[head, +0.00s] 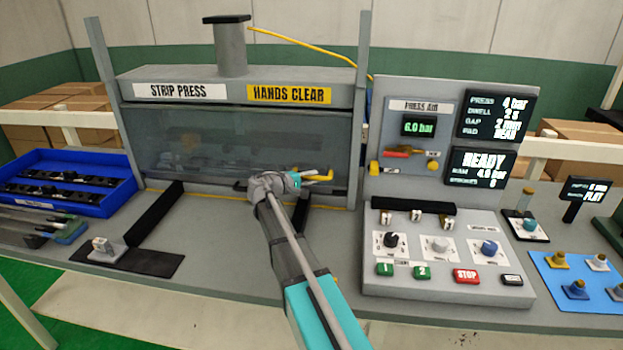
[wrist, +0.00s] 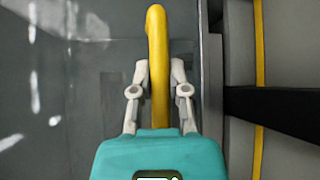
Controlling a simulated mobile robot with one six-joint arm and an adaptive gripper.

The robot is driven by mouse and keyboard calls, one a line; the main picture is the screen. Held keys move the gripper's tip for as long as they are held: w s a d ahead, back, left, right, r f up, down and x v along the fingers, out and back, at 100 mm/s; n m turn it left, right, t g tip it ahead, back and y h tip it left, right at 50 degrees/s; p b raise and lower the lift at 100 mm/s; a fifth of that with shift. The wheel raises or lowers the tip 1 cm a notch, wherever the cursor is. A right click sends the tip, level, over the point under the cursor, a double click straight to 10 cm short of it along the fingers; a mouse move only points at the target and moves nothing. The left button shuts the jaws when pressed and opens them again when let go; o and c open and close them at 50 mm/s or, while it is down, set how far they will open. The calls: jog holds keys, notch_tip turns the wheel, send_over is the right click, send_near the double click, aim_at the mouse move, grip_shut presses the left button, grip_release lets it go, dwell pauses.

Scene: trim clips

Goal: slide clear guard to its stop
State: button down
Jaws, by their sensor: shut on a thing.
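The clear guard (head: 230,145) is a see-through panel across the front of the strip press, below the "STRIP PRESS" and "HANDS CLEAR" labels. Its lower edge sits low, close above the bench. A yellow handle (head: 325,177) is on the guard's lower right part. My gripper (head: 305,176) is at this handle, and in the wrist view the yellow handle (wrist: 157,60) runs between the two grey fingers (wrist: 157,88). The fingers are shut on it. The guard's glossy surface (wrist: 70,90) fills the left of the wrist view. My arm hides part of the bench front.
A control panel (head: 445,265) with knobs and buttons stands right of the press, below a display reading "READY" (head: 480,168). A blue bin (head: 70,198) of dark parts is at left. A dark rail (head: 160,215) and a small block (head: 103,247) lie on the bench.

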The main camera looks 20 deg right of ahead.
jog(key=shift+s+f, duration=0.15)
jog(key=shift+f, duration=0.1)
jog(key=c, duration=0.6)
grip_release()
jog(key=shift+r, duration=0.15)
